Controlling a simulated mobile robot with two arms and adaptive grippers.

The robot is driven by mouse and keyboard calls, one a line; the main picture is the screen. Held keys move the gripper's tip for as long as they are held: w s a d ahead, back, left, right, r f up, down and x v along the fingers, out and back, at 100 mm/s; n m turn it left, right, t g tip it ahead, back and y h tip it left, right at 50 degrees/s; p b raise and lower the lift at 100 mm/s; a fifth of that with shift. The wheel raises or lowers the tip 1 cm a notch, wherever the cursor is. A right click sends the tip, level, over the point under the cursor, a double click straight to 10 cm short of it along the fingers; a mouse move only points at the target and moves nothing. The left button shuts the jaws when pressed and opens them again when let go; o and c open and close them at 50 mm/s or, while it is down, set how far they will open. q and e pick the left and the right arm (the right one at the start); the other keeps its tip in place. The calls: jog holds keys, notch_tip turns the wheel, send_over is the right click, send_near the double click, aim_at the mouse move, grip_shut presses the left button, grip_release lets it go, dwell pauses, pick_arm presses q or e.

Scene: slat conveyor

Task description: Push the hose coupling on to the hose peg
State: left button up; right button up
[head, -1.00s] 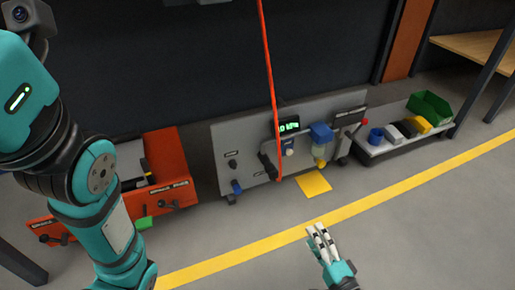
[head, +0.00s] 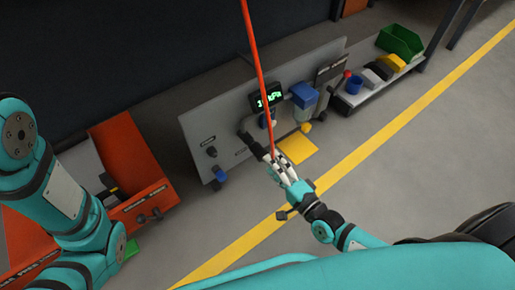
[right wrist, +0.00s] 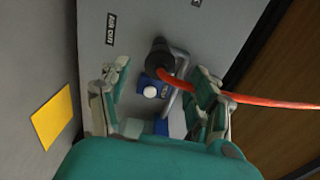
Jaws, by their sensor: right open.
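The hose coupling (head: 250,143) is a dark cylinder at the grey panel, with the orange hose (head: 256,85) running from its end and rising out of the top of the head view. In the right wrist view the coupling (right wrist: 159,57) lies beyond the fingertips, with the hose leading off to the right. My right gripper (head: 283,171) is open and empty, close in front of the coupling and hose; its fingers also frame the right wrist view (right wrist: 163,88). I cannot tell which fitting is the hose peg; a dark knob (head: 211,151) stands left on the panel. My left gripper is out of view.
The grey panel (head: 225,120) also carries a lit display (head: 268,98), a blue-topped unit (head: 304,95) and a blue knob (head: 220,173). An orange bench (head: 128,155) stands left; a shelf with bins (head: 400,42) stands right. Open floor lies in front.

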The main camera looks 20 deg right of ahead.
aim_at(254, 146)
jog(key=shift+b+x, duration=0.85)
jog(key=shift+x, duration=3.65)
grip_shut()
jog(key=shift+p+v, duration=1)
jog(key=shift+v, duration=2)
